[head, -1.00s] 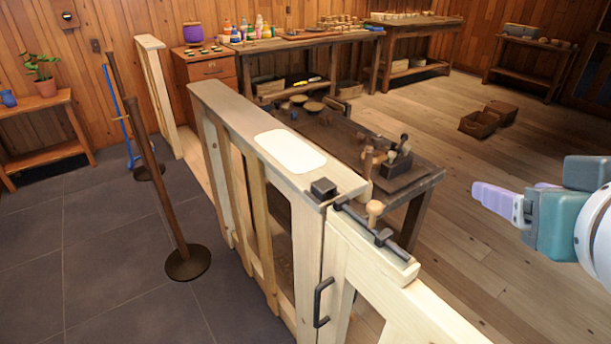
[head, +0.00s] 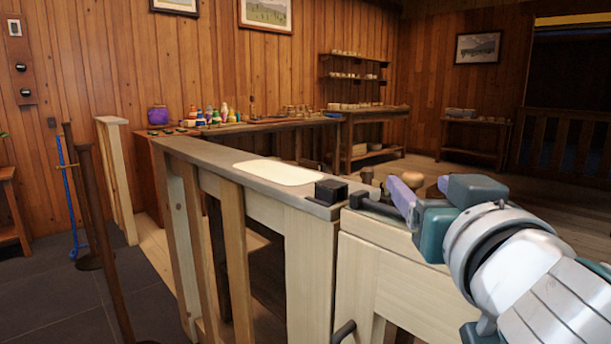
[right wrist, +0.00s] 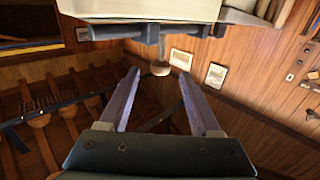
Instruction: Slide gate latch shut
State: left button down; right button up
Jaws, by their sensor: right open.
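The gate latch is a dark sliding bolt (head: 376,207) on top of the pale gate (head: 385,265). Its round wooden knob (head: 412,179) also shows in the right wrist view (right wrist: 160,69), upside down below the dark bar. The black catch block (head: 331,190) sits on the fence post to the left, and the bolt's end is close to it but looks outside it. My right gripper (head: 422,188) is open with purple fingers. In the right wrist view its fingertips (right wrist: 159,73) are on either side of the knob, apparently not touching it. My left gripper is out of view.
The fence rail (head: 205,157) with a white plate (head: 278,173) runs back to the left. A dark gate handle (head: 343,331) is low on the gate front. Dark posts (head: 90,190) stand at left. A workbench with bottles is at the back.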

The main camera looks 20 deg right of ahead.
aim_at(410, 174)
jog(key=x, duration=0.7)
jog(key=shift+w+d, duration=0.1)
jog(key=shift+w, duration=0.1)
grip_shut()
dwell(1.1)
